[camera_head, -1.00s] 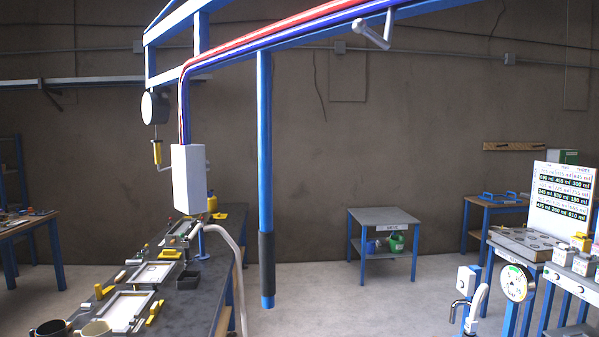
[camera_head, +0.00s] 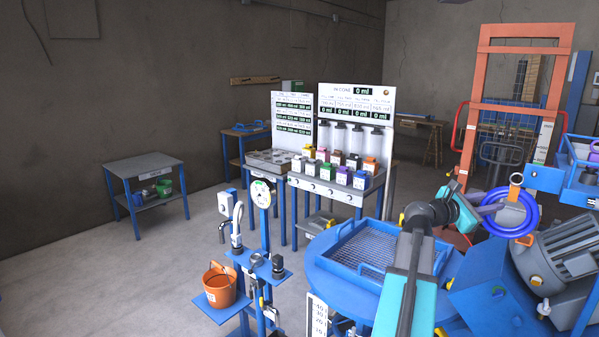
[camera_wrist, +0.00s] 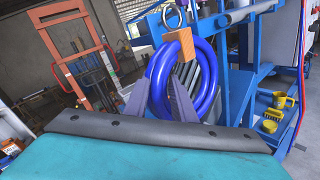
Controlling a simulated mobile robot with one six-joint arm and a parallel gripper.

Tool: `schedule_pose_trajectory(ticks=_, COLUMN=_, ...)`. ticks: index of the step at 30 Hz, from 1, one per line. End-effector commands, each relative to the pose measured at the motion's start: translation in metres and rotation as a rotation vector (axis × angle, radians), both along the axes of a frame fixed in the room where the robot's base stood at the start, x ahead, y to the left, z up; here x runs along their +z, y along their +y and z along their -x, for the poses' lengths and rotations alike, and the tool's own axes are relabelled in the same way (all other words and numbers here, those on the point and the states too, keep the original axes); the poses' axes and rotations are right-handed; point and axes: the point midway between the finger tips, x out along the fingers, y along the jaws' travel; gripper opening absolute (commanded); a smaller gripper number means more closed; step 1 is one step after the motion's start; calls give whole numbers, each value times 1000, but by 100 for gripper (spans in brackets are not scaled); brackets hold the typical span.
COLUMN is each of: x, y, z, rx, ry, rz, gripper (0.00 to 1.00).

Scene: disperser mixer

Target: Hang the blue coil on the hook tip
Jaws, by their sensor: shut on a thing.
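The blue coil (camera_head: 529,229) is a thick ring at the right of the head view, in front of the grey motor. My gripper (camera_head: 482,209) is at the coil's left side in the head view. In the wrist view the coil (camera_wrist: 214,73) stands upright just beyond the fingers (camera_wrist: 158,98), and my gripper is shut on it. The fingers hide part of its lower left. I cannot pick out the hook tip with certainty in either view.
The grey motor (camera_head: 574,247) and a blue frame (camera_head: 545,178) are close to the coil on the right. A blue-rimmed mesh tray (camera_head: 385,247) lies beside my arm. An orange lift frame (camera_head: 478,92) stands behind. Open floor (camera_head: 110,270) lies at left.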

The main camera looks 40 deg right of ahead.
Motion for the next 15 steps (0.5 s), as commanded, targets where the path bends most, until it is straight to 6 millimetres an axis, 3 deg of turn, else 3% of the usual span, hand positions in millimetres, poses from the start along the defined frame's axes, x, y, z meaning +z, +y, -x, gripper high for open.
schedule_pose_trajectory(ticks=15, x=-34, y=24, z=-134, rx=273, ry=4, rz=2, gripper=0)
